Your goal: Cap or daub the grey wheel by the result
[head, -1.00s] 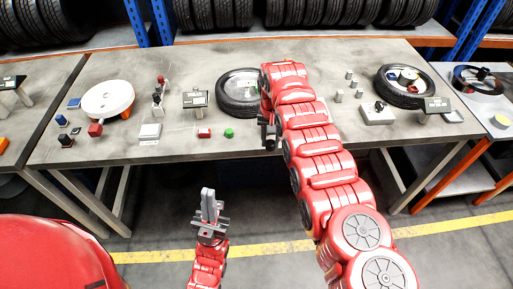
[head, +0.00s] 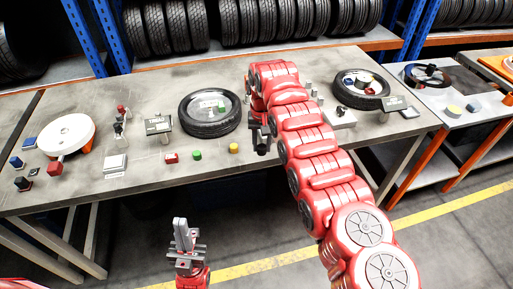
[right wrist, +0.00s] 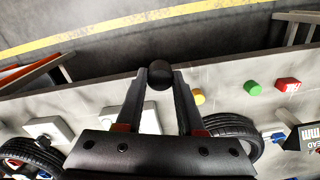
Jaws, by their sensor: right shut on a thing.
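The grey wheel, a black tyre (head: 186,124) with a light grey hub (head: 210,104), lies flat in the middle of the bench. A small green thing shows on its hub. My right gripper (head: 262,141) is right of it above the bench's front part. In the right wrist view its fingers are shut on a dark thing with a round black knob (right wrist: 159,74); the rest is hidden. A red cap (head: 171,157), a green cap (head: 197,155) and a yellow cap (head: 233,148) stand in front of the wheel. My left gripper (head: 182,234) is shut and empty, before the bench.
A white disc (head: 68,133) on an orange base, a small sign (head: 158,124) and a white block (head: 115,164) stand to the left. Another tyre (head: 359,100) holding small parts lies at the right. My right arm hides part of the bench between.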

